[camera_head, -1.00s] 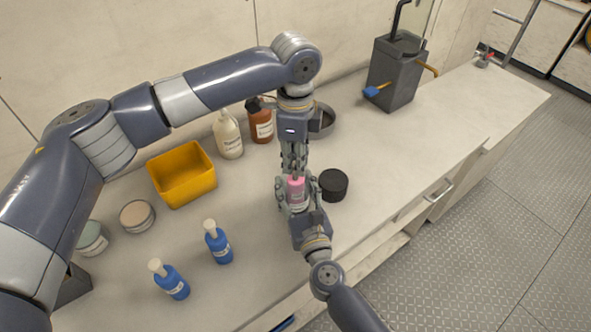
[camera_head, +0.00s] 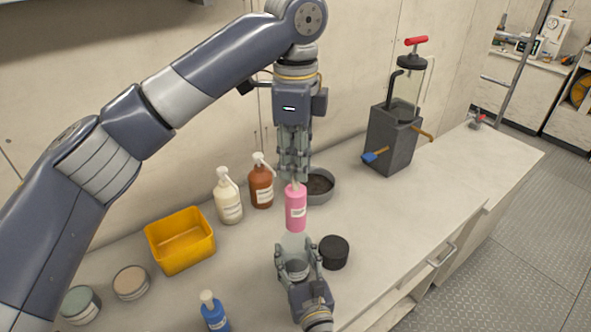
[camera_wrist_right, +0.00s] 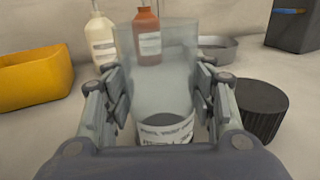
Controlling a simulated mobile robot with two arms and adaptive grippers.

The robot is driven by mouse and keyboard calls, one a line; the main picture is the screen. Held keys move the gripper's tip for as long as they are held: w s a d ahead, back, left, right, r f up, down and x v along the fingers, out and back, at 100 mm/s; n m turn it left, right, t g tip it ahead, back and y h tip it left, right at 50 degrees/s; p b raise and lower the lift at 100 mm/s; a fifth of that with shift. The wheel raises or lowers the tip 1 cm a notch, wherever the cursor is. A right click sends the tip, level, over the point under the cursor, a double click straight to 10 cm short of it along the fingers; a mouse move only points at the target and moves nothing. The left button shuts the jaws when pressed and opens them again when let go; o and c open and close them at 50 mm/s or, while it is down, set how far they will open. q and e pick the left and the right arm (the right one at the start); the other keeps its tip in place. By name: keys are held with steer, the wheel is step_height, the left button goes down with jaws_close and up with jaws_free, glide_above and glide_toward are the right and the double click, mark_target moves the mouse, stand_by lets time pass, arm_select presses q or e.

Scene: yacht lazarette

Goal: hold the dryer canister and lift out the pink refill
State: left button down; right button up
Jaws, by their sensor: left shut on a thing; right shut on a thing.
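The pink refill (camera_head: 296,208), a cylinder with a white label, hangs upright from my left gripper (camera_head: 294,180), which is shut on its top. It is in line above the clear-walled dryer canister (camera_head: 294,243), with its lower end at about the canister's mouth; I cannot tell whether it is fully clear. My right gripper (camera_head: 296,268) is shut around the canister, low over the counter. In the right wrist view the canister (camera_wrist_right: 158,88) stands upright between the fingers, see-through above and labelled below, with no pink visible inside.
A black round lid (camera_head: 335,252) lies right of the canister. Behind stand a grey round dish (camera_head: 322,189), a brown bottle (camera_head: 261,186) and a cream bottle (camera_head: 228,200). A yellow bin (camera_head: 180,245) is to the left. The counter is free toward the right.

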steer(key=o, duration=1.4)
steer(key=shift+c, duration=0.2)
steer(key=shift+s, duration=0.1)
